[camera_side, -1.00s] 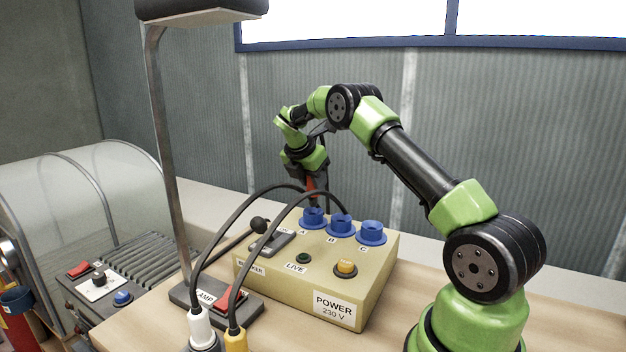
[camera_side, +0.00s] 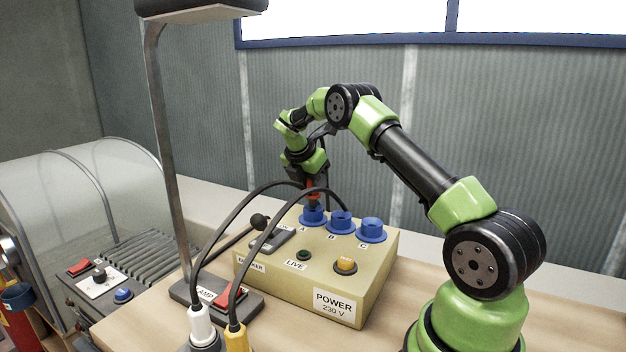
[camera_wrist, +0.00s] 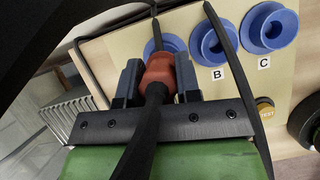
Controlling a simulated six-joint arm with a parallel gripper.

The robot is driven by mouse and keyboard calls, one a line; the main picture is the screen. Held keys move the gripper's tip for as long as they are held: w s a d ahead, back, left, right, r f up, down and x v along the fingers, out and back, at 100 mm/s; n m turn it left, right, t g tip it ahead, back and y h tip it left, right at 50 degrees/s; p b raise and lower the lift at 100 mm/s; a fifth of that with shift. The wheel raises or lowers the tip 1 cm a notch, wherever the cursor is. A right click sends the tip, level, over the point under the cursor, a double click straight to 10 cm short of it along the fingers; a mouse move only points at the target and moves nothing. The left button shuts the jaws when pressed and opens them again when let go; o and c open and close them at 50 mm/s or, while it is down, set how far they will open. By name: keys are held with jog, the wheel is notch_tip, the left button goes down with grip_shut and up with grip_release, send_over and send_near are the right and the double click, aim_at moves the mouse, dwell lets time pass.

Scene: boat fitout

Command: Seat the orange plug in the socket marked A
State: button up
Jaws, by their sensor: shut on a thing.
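An orange plug (camera_wrist: 160,70) with a black cable is held between the two fingers of my gripper (camera_wrist: 158,82) in the wrist view. In the side view my gripper (camera_side: 314,184) is above socket A (camera_side: 313,216), the leftmost of three blue sockets on the power box. The plug (camera_side: 312,197) points down at that socket. In the wrist view the plug covers much of the blue socket (camera_wrist: 152,48) behind it. I cannot tell whether the plug's end is inside the socket or just above it.
Socket B (camera_side: 341,223) and socket C (camera_side: 372,232) are empty, beside A on the beige power box (camera_side: 280,280). Black cables arch close over the box. A lever, a live lamp and a yellow test button (camera_side: 345,266) sit on its top. A lamp post (camera_side: 165,150) stands left.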

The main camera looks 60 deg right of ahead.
jog(key=shift+f, duration=1.5)
jog(key=o, duration=1.1)
jog(key=shift+c, duration=0.2)
jog(key=shift+a+r, duration=0.1)
jog(key=v, duration=0.9)
jog(key=shift+r, duration=0.3)
jog(key=shift+a, duration=0.1)
